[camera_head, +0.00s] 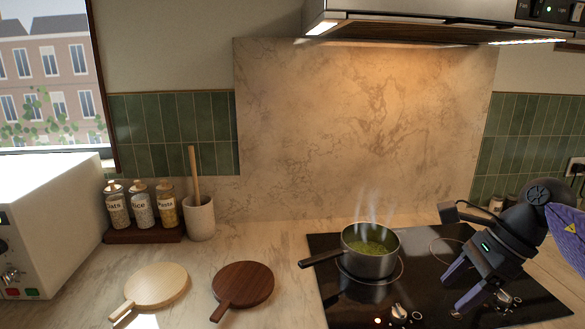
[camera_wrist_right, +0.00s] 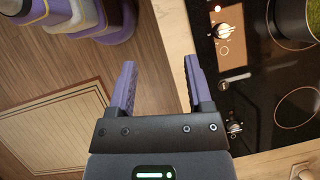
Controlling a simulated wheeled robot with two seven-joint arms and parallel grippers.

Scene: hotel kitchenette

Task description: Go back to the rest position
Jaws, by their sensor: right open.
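My right gripper (camera_head: 462,287) is in the head view at the right, above the right front part of the stove. Its two purple fingers are apart with nothing between them. In the right wrist view the right gripper (camera_wrist_right: 158,85) is also open and empty, above the counter's front edge and the cabinet front. My left gripper is in neither view.
A steaming pot (camera_head: 370,252) with green contents stands on the black cooktop (camera_head: 330,245), its handle pointing left. A light board (camera_head: 157,285) and a dark board (camera_head: 243,283) lie on the counter. Jars (camera_head: 142,212), a utensil crock (camera_head: 199,220) and a white microwave (camera_head: 60,225) stand left.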

